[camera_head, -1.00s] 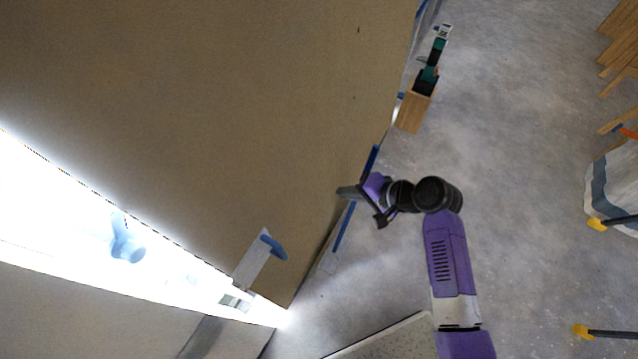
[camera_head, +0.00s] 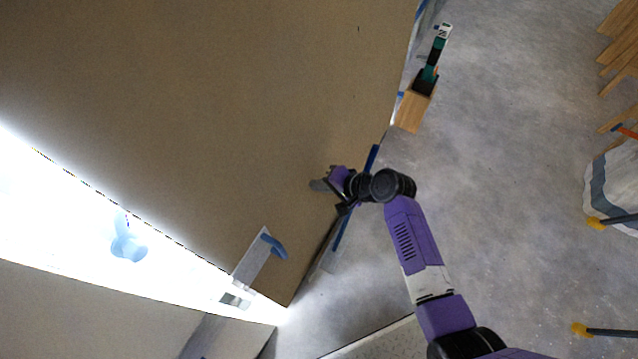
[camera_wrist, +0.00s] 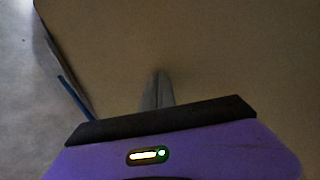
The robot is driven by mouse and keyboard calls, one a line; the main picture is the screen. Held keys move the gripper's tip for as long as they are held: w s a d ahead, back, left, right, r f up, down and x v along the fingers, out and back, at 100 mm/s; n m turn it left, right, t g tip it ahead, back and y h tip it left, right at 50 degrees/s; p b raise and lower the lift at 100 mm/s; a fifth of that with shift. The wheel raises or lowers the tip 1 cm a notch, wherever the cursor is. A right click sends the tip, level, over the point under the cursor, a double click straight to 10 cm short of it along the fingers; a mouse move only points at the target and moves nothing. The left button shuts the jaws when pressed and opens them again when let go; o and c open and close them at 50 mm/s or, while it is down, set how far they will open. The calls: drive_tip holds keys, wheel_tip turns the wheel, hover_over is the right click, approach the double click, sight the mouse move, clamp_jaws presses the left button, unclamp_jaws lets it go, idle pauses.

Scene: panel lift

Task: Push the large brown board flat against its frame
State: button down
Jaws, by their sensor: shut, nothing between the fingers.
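The large brown board (camera_head: 230,110) fills the upper left of the head view and most of the wrist view (camera_wrist: 230,50). A bright lit gap (camera_head: 70,215) runs along its lower left edge. My gripper (camera_head: 318,185) is shut and empty, in front of the board's surface near its right edge. In the wrist view the closed fingers (camera_wrist: 158,92) point at the board. I cannot tell whether the fingertips touch it. The frame behind the board is mostly hidden.
A blue-taped bracket (camera_head: 260,255) sits at the board's lower corner. A wooden box (camera_head: 415,110) with tools stands on the floor near the right edge. Wooden planks (camera_head: 620,50) and a white-and-grey bag (camera_head: 612,185) lie at far right. Grey floor (camera_head: 500,150) between is clear.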

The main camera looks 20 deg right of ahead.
drive_tip(key=w+a+b, duration=0.4)
drive_tip(key=w+a, duration=0.3)
drive_tip(key=w, duration=0.1)
drive_tip(key=shift+w+f+t+b, duration=0.2)
drive_tip(key=shift+w+t+b, duration=0.1)
drive_tip(key=shift+w, duration=0.1)
